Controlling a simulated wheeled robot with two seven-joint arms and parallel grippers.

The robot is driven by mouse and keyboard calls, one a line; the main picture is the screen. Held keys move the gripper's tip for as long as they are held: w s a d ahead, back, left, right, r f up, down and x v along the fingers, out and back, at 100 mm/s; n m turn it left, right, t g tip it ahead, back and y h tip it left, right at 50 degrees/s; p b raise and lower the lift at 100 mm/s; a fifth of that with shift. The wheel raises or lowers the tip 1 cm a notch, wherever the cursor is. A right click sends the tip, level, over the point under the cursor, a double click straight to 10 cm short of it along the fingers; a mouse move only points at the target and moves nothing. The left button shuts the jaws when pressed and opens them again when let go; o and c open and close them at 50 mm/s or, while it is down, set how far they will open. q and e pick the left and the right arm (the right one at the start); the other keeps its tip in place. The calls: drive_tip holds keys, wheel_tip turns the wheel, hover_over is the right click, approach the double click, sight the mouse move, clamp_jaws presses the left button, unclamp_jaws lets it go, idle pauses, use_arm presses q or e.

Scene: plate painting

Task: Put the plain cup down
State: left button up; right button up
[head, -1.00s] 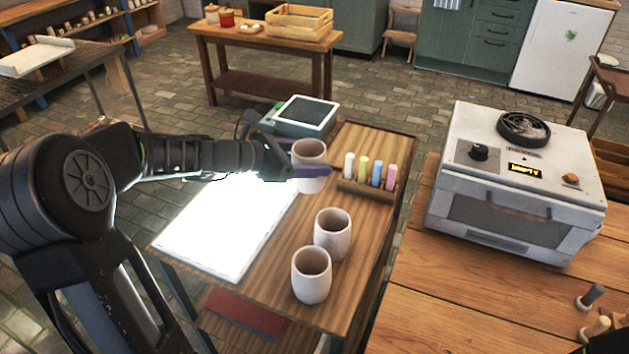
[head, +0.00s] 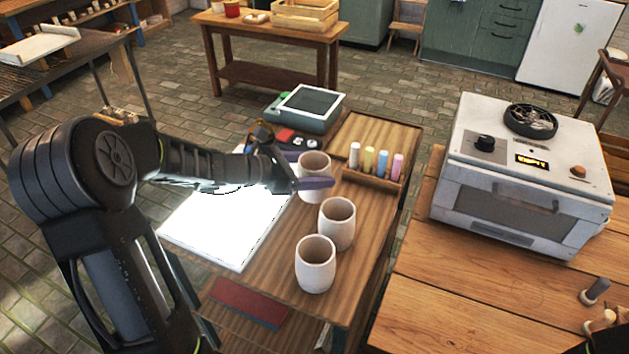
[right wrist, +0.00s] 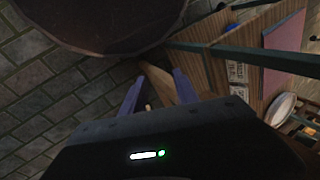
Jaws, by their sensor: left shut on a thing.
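My left gripper (head: 309,183) is shut on a plain, pale speckled cup (head: 314,164) and holds it upright at the far end of a row of cups. The cup's base is partly hidden by the near finger and the cup in front, so I cannot tell whether it touches the wooden table (head: 345,255). Two similar cups stand on the table nearer to me: a middle one (head: 337,226) and a front one (head: 315,268). My right gripper (right wrist: 158,85) shows two purple fingers spread apart and empty in the right wrist view.
A glowing white panel (head: 222,232) lies left of the cups. A rack of coloured sticks (head: 372,178) stands to the right, and a grey device with a screen (head: 306,108) stands behind. A white kiln-like oven (head: 520,180) is on the right table. Bare wood lies right of the cups.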

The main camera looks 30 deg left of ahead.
use_arm(q)
drive_tip(key=shift+f, duration=1.7)
drive_tip(key=shift+f, duration=0.1)
drive_tip(key=o, duration=1.8)
drive_tip(key=shift+o, duration=0.2)
drive_tip(key=v, duration=1.2)
